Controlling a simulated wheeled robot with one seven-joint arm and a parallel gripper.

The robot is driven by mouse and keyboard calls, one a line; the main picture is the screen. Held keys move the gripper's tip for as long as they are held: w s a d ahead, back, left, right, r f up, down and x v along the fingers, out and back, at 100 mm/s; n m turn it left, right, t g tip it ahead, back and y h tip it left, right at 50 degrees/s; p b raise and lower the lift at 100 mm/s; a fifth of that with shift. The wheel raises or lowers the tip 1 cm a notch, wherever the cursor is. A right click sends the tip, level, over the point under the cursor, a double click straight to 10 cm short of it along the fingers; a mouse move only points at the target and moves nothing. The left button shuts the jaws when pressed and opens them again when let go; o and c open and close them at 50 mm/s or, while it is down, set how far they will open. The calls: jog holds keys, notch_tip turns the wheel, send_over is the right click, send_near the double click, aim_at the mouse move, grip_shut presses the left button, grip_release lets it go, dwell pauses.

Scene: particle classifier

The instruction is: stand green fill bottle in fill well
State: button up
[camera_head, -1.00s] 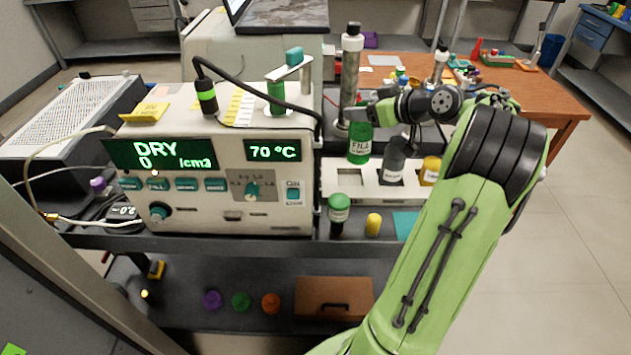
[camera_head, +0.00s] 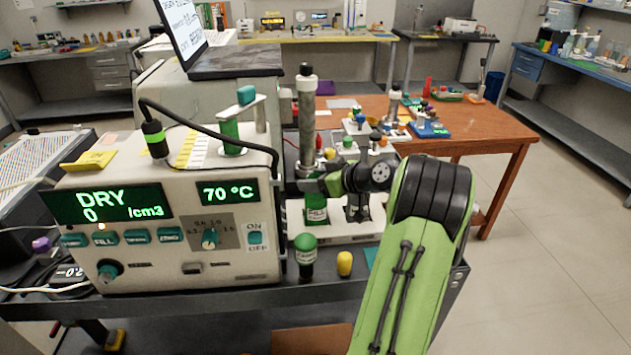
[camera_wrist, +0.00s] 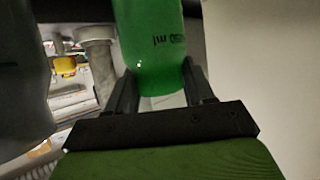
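The green fill bottle (camera_head: 317,215), with a "FILL" label, is upright at the left end of the white rack (camera_head: 353,239) in the head view. My gripper (camera_head: 318,186) is at the bottle's upper part. In the wrist view the green bottle (camera_wrist: 155,45) sits between the two dark fingers (camera_wrist: 160,92), which are shut on it. The fill well is hidden behind and under the bottle, so I cannot tell whether the base is inside it or just above it.
The white machine (camera_head: 170,235) stands close on the left, with a black cable over it. A tall grey cylinder (camera_head: 307,120) rises behind the bottle. A green-capped dark bottle (camera_head: 305,256) and a yellow vial (camera_head: 344,263) stand in front of the rack.

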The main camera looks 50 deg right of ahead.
jog(key=o, duration=0.4)
jog(key=shift+o, duration=0.2)
jog(key=shift+r+p, duration=0.25)
jog(key=shift+p, duration=0.1)
jog(key=a+p+v, duration=0.1)
jog(key=p+v, duration=0.1)
jog(key=v, duration=1)
jog(key=shift+d, duration=0.45)
jog(key=shift+f, duration=0.1)
